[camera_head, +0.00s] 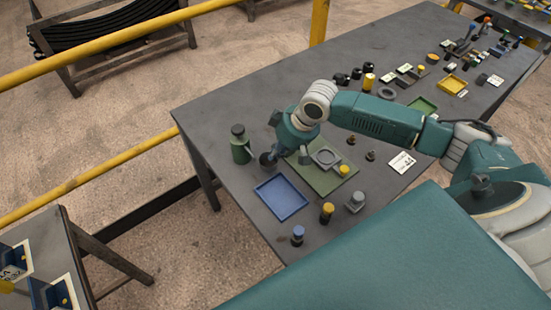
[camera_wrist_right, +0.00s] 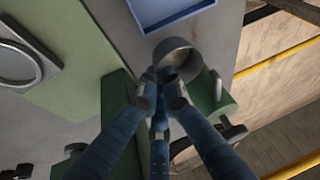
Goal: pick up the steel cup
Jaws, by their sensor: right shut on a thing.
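The steel cup (camera_wrist_right: 183,54) is a round grey cup with an open mouth, seen in the right wrist view at the fingertips. My right gripper (camera_wrist_right: 162,88) is shut on the cup at its near side. In the head view the cup (camera_head: 266,160) shows small and dark below my right wrist, between the green bottle and the green mat; the right gripper (camera_head: 275,152) is partly hidden by the wrist there. I cannot tell whether the cup touches the table. My left gripper is not in view.
A blue tray (camera_head: 281,197) lies just in front of the cup. A green bottle (camera_head: 241,146) stands close at left, near the table edge. A green mat (camera_head: 322,172) with a grey ring lies at right. Several small parts crowd the table's far right.

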